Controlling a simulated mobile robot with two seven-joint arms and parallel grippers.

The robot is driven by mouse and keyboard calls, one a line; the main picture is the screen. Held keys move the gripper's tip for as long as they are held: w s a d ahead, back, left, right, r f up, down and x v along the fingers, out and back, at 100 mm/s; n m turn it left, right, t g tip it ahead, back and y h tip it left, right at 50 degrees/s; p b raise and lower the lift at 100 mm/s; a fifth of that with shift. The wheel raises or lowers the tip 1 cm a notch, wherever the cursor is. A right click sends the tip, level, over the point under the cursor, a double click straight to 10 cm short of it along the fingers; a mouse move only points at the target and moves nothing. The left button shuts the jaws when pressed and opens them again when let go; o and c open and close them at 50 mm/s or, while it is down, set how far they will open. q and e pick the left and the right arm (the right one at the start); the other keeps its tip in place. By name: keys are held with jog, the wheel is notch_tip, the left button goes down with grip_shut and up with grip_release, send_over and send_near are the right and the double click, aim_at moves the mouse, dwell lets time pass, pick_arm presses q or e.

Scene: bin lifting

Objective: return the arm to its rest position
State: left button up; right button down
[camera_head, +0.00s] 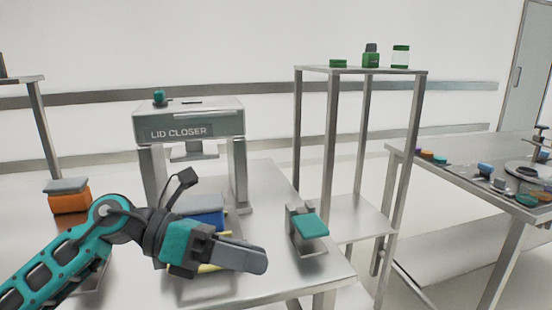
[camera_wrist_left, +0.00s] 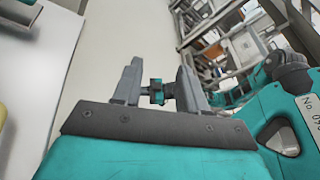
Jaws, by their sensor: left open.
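My left arm (camera_head: 60,262) comes in from the lower left of the head view, in teal and black. Its gripper (camera_head: 250,258) is held over the front of the metal table, pointing right. In the left wrist view the two grey fingers (camera_wrist_left: 157,85) stand apart with nothing between them. A teal and black part shows beyond the gap. My right gripper is not clearly seen in either view.
The lid closer (camera_head: 188,122) stands behind my gripper, with a blue bin (camera_head: 207,216) partly hidden below it. A teal-topped device (camera_head: 311,227) is right of the gripper. An orange bin (camera_head: 70,203) sits left. A tall metal stand (camera_head: 361,70) holds green containers.

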pick_arm(q)
jog(key=w+a+f+n+t+y+p, duration=0.1)
jog(key=a+f+n+t+y+p, duration=0.25)
jog(key=n+t, duration=0.95)
jog(key=w+a+f+n+t+y+p, duration=0.15)
jog(key=a+f+n+t, duration=0.35)
jog(key=n, duration=1.6)
jog(key=s+a+f+n+g+y, duration=0.2)
jog(key=s+f+n+g+y, duration=0.1)
jog(key=s+f, duration=0.4)
jog(key=s+a+f+n+g+y+p, duration=0.1)
jog(key=s+f+n+y, duration=0.4)
jog(key=f, duration=0.7)
jog(key=s+a+n+g, duration=0.1)
jog(key=s+n+g, duration=0.1)
jog(key=n, duration=0.1)
jog(key=shift+s+a+f+n+g, duration=0.2)
jog(key=shift+a+f+n+g, duration=0.05)
jog(key=shift+a+n+g, duration=0.1)
pick_arm(e)
jog(key=shift+h, duration=0.4)
jog(key=r, duration=0.1)
jog(key=s+d+r, duration=0.1)
jog(key=d+r, duration=0.1)
jog(key=shift+s+d+r, duration=0.1)
jog(key=shift+s+r, duration=0.15)
jog(key=shift+r, duration=0.05)
